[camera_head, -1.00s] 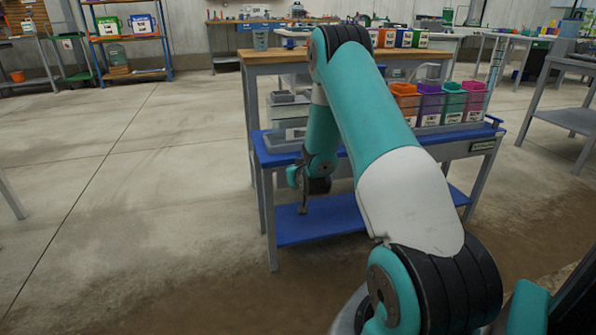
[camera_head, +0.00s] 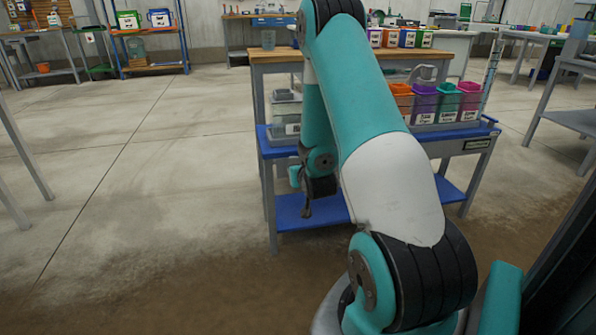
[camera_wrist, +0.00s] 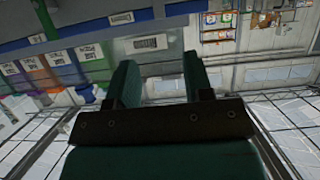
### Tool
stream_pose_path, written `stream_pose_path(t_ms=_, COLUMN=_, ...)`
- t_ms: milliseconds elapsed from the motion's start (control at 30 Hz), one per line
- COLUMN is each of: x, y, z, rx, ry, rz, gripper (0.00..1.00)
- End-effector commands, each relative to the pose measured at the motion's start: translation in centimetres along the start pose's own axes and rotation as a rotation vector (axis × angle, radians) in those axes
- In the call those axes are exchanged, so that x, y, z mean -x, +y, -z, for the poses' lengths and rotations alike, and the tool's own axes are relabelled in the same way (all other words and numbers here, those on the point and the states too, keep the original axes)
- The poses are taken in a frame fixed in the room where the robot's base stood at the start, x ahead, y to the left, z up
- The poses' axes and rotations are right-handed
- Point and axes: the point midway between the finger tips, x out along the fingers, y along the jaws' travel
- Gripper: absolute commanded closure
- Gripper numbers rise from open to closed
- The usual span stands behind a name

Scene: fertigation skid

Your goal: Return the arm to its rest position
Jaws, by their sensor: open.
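My arm, teal and white, rises from the lower right of the head view and bends over at the top. Its forearm hangs down in front of the blue-topped bench (camera_head: 465,133). My gripper (camera_head: 306,212) points down at the front left of that bench, above its lower blue shelf (camera_head: 340,206) in the picture. In the wrist view my gripper (camera_wrist: 163,85) shows two dark green fingers set apart, with nothing between them. The arm hides the middle of the bench.
Orange, purple, green and pink bins (camera_head: 423,103) stand on the bench's right side. A grey container (camera_head: 286,105) is at its left. A wood-topped table (camera_head: 272,56) stands behind. Open concrete floor (camera_head: 150,190) lies to the left. Another grey table (camera_head: 575,118) is at the right edge.

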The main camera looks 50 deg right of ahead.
Motion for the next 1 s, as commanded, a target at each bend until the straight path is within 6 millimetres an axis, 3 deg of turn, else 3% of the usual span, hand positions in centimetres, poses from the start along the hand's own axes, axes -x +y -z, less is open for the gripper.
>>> stream_pose_path(t_ms=467, x=0.1, y=-0.4, z=0.2, rx=-0.001, ry=-0.006, rz=0.008, gripper=0.53)
stream_pose_path(t_ms=567, x=0.7, y=-3.0, z=1.2, rx=-0.003, ry=-0.048, rz=0.057, gripper=0.53)
stream_pose_path(t_ms=633, x=2.0, y=-6.4, z=2.1, rx=-0.002, ry=-0.113, rz=0.125, gripper=0.53)
stream_pose_path(t_ms=767, x=7.4, y=-14.8, z=3.5, rx=0.033, ry=-0.291, rz=0.316, gripper=0.53)
stream_pose_path(t_ms=900, x=16.1, y=-22.0, z=3.7, rx=0.137, ry=-0.496, rz=0.539, gripper=0.53)
stream_pose_path(t_ms=1000, x=23.4, y=-25.1, z=3.3, rx=0.251, ry=-0.63, rz=0.692, gripper=0.53)
